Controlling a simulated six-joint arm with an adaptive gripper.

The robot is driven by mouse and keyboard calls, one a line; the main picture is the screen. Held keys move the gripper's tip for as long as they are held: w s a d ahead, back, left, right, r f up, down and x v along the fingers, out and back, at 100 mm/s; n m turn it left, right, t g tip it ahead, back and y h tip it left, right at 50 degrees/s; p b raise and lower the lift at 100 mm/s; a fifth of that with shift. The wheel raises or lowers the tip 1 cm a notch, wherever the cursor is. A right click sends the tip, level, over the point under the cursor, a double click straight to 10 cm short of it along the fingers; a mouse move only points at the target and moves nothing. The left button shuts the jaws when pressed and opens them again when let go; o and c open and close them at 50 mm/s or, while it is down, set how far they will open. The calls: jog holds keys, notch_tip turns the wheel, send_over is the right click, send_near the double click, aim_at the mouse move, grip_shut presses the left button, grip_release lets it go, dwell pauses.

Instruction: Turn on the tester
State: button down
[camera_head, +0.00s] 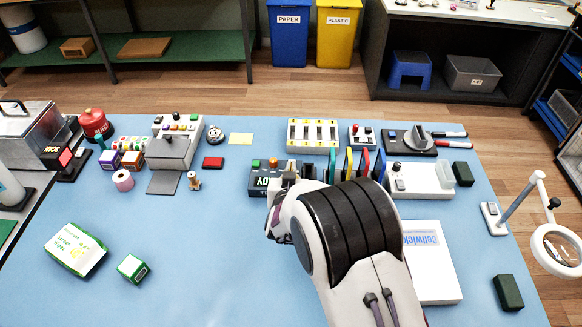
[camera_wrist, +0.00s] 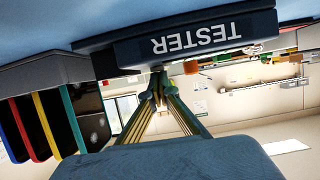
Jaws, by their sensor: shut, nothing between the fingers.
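The tester (camera_head: 258,177) is a dark blue box at the middle of the mat, with an orange and a green top piece and a partly covered display ending in "DY". In the wrist view the tester (camera_wrist: 122,54) appears upside down, its white "TESTER" lettering close in front of the fingers. My gripper (camera_wrist: 157,78) is shut and empty, its tips at the edge of the tester's lettered face. I cannot tell whether they touch it. In the head view my arm hides most of the gripper and the tester's right part.
A rack of coloured upright plates (camera_head: 365,163) stands right beside the tester. A white box (camera_head: 434,265) lies right of my arm. A white device (camera_head: 425,180) is behind it. The mat's front left (camera_head: 200,270) is clear beyond two green-and-white boxes.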

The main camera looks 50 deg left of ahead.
jog(key=shift+r, duration=0.25)
jog(key=shift+r, duration=0.5)
jog(key=shift+r, duration=0.2)
dwell(0.4)
jog(key=shift+s+d+r, duration=0.1)
jog(key=shift+d+r, duration=0.05)
jog(key=shift+r, duration=0.7)
jog(key=shift+s+d+r, duration=0.2)
jog(key=shift+r, duration=0.3)
jog(key=shift+s+d+r, duration=0.15)
jog(key=shift+s+r, duration=0.05)
jog(key=shift+r, duration=0.3)
jog(key=s+d+r, duration=0.1)
jog(key=s+d, duration=0.5)
jog(key=shift+s+d, duration=0.25)
jog(key=shift+f, duration=0.1)
